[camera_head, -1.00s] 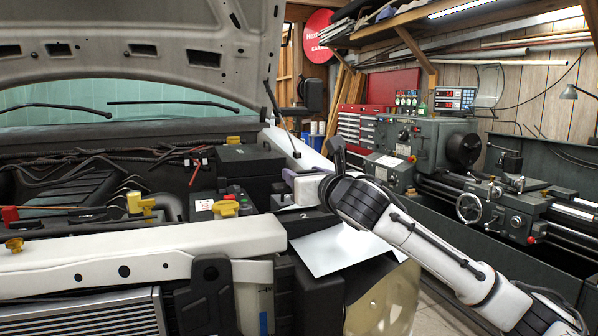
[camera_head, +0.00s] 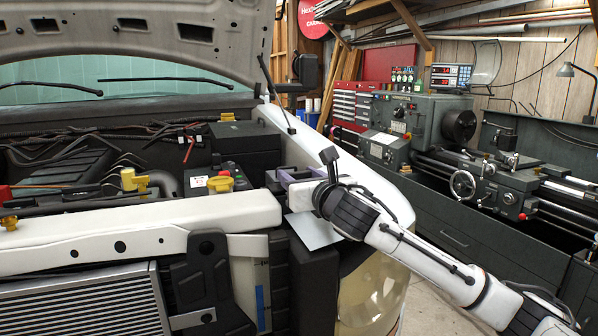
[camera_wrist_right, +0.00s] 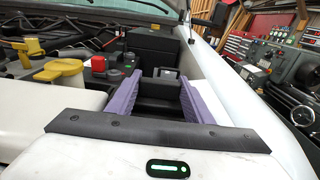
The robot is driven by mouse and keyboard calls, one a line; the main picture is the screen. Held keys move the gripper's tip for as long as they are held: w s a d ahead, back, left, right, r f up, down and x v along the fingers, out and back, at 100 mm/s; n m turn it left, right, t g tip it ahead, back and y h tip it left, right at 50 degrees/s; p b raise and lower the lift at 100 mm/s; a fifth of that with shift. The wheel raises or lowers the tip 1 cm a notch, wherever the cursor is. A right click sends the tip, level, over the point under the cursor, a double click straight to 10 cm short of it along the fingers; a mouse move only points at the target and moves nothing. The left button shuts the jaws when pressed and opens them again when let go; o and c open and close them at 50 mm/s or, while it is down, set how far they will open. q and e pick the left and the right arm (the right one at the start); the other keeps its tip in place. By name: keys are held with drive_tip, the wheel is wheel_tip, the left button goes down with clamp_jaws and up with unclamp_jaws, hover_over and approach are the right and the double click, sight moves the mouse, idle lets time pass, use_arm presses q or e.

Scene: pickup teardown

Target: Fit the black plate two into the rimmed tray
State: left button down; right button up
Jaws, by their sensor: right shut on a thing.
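My right gripper (camera_head: 290,178) reaches in from the right over the front corner of the engine bay. In the right wrist view its two purple fingers (camera_wrist_right: 160,78) stand either side of a black piece (camera_wrist_right: 158,90), which seems to be black plate two, and are shut on it. Its number is not readable now, and the wrist hides much of it in the head view. I cannot make out the rimmed tray clearly, nor whether the plate touches anything below. My left gripper is not in view.
A pale sheet (camera_head: 314,229) lies below the gripper, beside the headlamp. A black box with a yellow cap (camera_head: 220,184) stands left of the gripper. The white fender (camera_head: 375,185) runs along the right, and the white crossbar (camera_head: 150,235) crosses the front.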

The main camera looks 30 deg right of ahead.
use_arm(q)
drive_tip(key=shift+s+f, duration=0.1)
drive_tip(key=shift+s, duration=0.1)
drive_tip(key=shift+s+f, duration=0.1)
use_arm(e)
drive_tip(key=o, duration=1.2)
drive_tip(key=b+v, duration=0.1)
drive_tip(key=v, duration=0.8)
drive_tip(key=shift+b, duration=0.35)
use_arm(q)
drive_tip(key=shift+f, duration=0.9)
use_arm(e)
drive_tip(key=shift+s+a, duration=0.2)
drive_tip(key=shift+s, duration=0.45)
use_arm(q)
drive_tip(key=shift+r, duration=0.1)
